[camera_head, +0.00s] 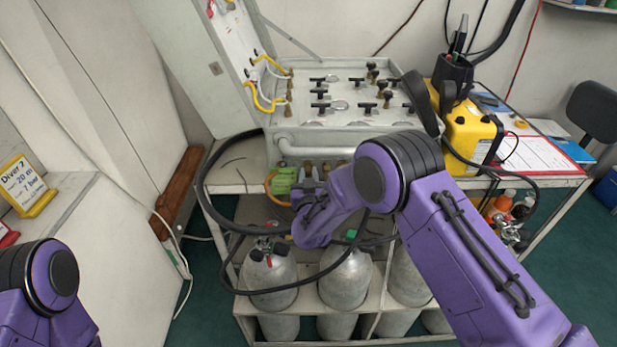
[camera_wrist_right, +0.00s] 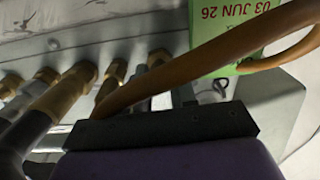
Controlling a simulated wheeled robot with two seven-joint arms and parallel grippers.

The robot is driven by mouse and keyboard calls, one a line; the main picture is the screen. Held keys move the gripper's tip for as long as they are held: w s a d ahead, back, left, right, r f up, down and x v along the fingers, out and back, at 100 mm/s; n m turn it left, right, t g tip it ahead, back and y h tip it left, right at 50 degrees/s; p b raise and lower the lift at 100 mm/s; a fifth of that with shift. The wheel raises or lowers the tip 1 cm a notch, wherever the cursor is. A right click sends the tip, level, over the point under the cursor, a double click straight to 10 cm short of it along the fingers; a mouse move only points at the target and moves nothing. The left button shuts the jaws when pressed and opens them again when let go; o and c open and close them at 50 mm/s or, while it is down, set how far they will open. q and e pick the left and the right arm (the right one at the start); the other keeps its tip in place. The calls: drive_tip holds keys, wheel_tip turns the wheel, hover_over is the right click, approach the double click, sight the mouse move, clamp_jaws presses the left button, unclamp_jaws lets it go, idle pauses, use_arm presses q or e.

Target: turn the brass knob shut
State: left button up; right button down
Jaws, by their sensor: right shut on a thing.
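The grey air panel (camera_head: 352,122) stands open on a bench, with several black handles on its top face and brass fittings (camera_head: 326,166) along its front. My right gripper (camera_head: 305,182) is at the panel's lower front, beside a green tag (camera_head: 284,181). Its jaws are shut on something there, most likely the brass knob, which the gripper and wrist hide. In the right wrist view a dark finger (camera_wrist_right: 165,126) lies across the picture, just below brass fittings (camera_wrist_right: 75,85) with dark hoses. My left gripper is out of view; only part of that arm shows.
An orange-brown hose (camera_wrist_right: 180,62) crosses close in front of the gripper, near the green tag dated 03 JUN 26 (camera_wrist_right: 245,30). Grey cylinders (camera_head: 270,275) stand below the bench. A black hose (camera_head: 215,205) loops around the work area. A yellow case (camera_head: 470,132) stands right.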

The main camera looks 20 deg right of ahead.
drive_tip(key=m+b, duration=0.2)
drive_tip(key=m, duration=0.1)
drive_tip(key=m+b, duration=0.2)
drive_tip(key=m, duration=0.1)
drive_tip(key=shift+f+m, duration=0.2)
drive_tip(key=shift+m, duration=0.2)
drive_tip(key=m+b, duration=0.2)
drive_tip(key=m, duration=0.2)
drive_tip(key=shift+b, duration=0.3)
drive_tip(key=shift+r+m+b, duration=0.1)
drive_tip(key=shift+m+b, duration=0.5)
drive_tip(key=shift+m, duration=0.6)
drive_tip(key=c, duration=1.2)
unclamp_jaws()
drive_tip(key=shift+r, duration=0.1)
drive_tip(key=shift+s, duration=0.1)
drive_tip(key=b+v, duration=0.2)
drive_tip(key=v, duration=0.8)
drive_tip(key=shift+s+a, duration=0.1)
drive_tip(key=shift+s, duration=0.1)
